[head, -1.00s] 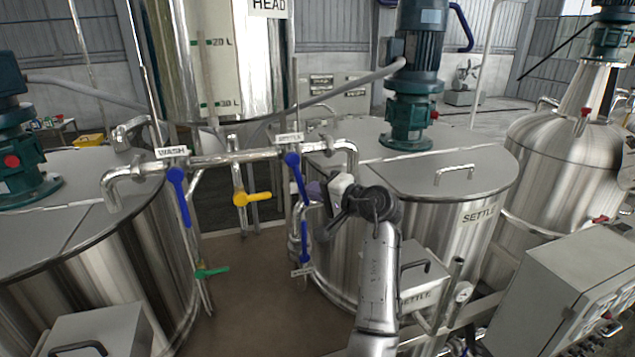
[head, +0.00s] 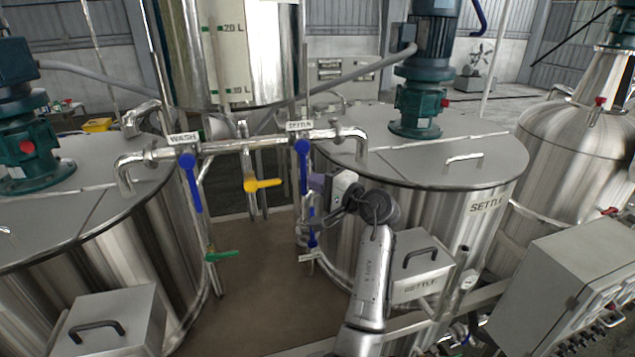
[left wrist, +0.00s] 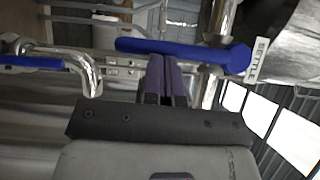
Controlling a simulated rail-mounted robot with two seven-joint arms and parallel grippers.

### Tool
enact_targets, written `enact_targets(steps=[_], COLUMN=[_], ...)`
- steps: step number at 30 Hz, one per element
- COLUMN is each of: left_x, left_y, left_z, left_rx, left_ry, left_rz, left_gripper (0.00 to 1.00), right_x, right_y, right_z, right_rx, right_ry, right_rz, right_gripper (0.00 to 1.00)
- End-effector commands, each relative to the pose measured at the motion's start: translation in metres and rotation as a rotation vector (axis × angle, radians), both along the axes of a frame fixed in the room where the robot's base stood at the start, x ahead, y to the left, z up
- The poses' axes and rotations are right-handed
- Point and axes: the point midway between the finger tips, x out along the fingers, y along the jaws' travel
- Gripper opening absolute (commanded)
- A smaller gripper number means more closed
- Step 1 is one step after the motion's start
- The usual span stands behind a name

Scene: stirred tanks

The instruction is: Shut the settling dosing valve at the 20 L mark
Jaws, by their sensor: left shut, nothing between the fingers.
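The settling dosing valve has a blue handle (head: 303,170) under the SETTLE tag (head: 299,126) on the cross pipe; it hangs nearly straight down. In the left wrist view this blue handle (left wrist: 180,48) lies across the picture just beyond my fingertips. My left gripper (head: 316,183), with purple fingers, is shut and empty beside the handle's lower end; its fingers also show in the left wrist view (left wrist: 166,72). I cannot tell whether they touch the handle. The head tank (head: 275,50) bears a 20 L mark (head: 232,28); I cannot make out the liquid level. My right gripper is not in view.
The WASH valve's blue handle (head: 192,182) hangs to the left. A yellow handle (head: 262,184), a green handle (head: 223,255) and a lower blue handle (head: 312,227) are nearby. The settle tank (head: 455,215) stands right of the valve, with a grey box (head: 418,265) in front.

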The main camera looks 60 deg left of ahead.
Motion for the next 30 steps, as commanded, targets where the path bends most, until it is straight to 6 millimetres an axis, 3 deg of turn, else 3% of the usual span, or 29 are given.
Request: enact_targets(steps=[8,21,30], left_x=[0.005,0.035,0.048], left_y=[-0.01,-0.087,-0.121], left_z=[-0.001,-0.002,-0.002], left_rx=[0.0,-0.001,0.0], left_ry=[0.0,0.001,0.001], left_rz=[-0.002,-0.003,-0.001], left_gripper=[0.0,0.0,0.0], right_x=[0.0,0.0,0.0], right_y=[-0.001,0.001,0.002], right_z=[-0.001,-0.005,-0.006], right_rx=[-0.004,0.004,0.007], right_ry=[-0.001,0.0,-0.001], right_rz=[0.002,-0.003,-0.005], right_gripper=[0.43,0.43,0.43])
